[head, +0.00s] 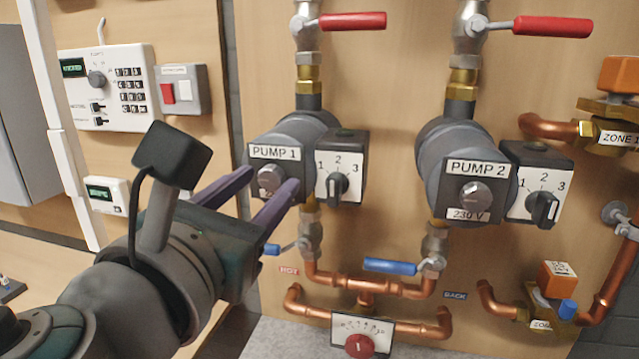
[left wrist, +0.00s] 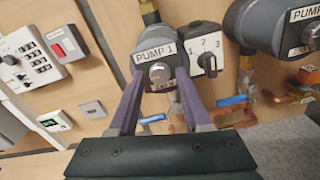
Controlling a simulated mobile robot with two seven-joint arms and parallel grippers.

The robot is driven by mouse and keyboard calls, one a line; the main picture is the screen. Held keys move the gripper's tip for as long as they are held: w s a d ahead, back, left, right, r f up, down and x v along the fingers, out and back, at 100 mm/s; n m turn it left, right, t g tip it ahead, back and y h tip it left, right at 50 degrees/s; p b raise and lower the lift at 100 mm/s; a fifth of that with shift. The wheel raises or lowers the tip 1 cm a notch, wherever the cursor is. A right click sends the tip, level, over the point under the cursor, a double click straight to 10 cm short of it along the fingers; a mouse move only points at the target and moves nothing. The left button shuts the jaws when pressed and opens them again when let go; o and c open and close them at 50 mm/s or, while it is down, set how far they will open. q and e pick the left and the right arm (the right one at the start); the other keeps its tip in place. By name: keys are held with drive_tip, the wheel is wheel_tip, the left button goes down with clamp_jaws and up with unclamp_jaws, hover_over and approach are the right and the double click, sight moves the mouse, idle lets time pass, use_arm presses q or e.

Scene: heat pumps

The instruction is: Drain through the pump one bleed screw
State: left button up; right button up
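Pump 1 (head: 296,133) is a grey pump on the wooden board with a round metal bleed screw (head: 270,178) on its front. Pump 2 (head: 452,140) is to its right, with its own bleed screw (head: 474,194) above a 230 V label. My left gripper (head: 270,192) is open, its purple fingers pointing at pump 1. In the left wrist view its two fingers (left wrist: 156,80) stand apart on either side of pump 1's bleed screw (left wrist: 160,73). I cannot tell whether they touch it. My right gripper is not in view.
Speed switches (head: 338,184) sit beside each pump. Red-handled valves (head: 350,20) are above and blue-handled valves (head: 392,267) below. Copper pipes and a dial with a red knob (head: 360,345) are underneath. A control panel (head: 110,88) is at left.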

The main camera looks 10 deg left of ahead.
use_arm(q)
clamp_jaws()
